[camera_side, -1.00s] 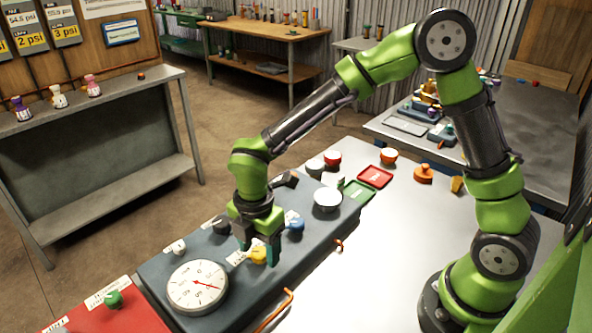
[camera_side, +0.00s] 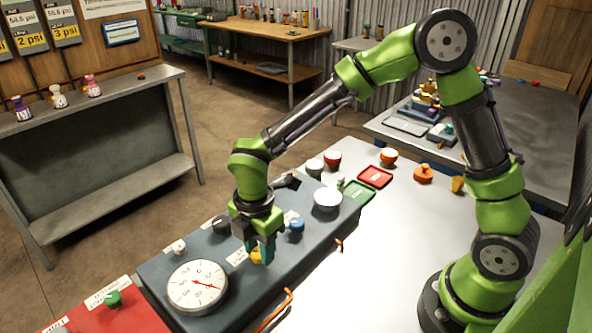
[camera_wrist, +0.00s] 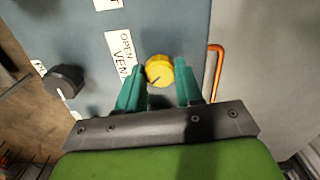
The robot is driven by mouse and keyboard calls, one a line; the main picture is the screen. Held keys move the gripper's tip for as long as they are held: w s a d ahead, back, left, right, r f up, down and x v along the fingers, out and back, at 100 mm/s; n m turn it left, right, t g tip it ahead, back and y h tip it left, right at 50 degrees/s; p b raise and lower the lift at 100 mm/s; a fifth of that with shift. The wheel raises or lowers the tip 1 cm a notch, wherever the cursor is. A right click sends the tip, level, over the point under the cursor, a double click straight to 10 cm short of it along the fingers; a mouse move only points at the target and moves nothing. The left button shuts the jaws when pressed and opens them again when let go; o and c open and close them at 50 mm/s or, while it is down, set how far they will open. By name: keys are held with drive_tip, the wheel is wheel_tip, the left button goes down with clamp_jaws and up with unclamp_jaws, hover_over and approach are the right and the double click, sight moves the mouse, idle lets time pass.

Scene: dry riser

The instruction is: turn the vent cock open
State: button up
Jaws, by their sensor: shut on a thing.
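The vent cock is a yellow round knob (camera_wrist: 159,71) with a dark pointer line, on the grey panel beside a label (camera_wrist: 122,55) reading "OPEN" and "VENT". In the wrist view its pointer line slants toward the lower left. My gripper (camera_wrist: 160,78) has its two teal fingers on either side of the knob, shut on it. In the side view my gripper (camera_side: 257,250) is low over the panel and hides most of the yellow knob (camera_side: 256,257).
A white dial gauge (camera_side: 197,287) stands left of my gripper on the panel (camera_side: 225,312). A blue knob (camera_side: 296,225) and a black knob (camera_side: 221,225) are close by. A white round bowl-like thing (camera_side: 328,199) sits farther right. An orange bent rod (camera_side: 275,310) lies along the front edge.

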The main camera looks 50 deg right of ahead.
drive_tip(key=m, duration=0.8)
drive_tip(key=shift+m, duration=0.3)
drive_tip(key=m, duration=0.4)
drive_tip(key=shift+m, duration=2.1)
drive_tip(key=o, duration=1)
drive_tip(key=shift+o, duration=0.2)
wheel_tip(320, 180, up, 17)
drive_tip(key=shift+w, duration=0.1)
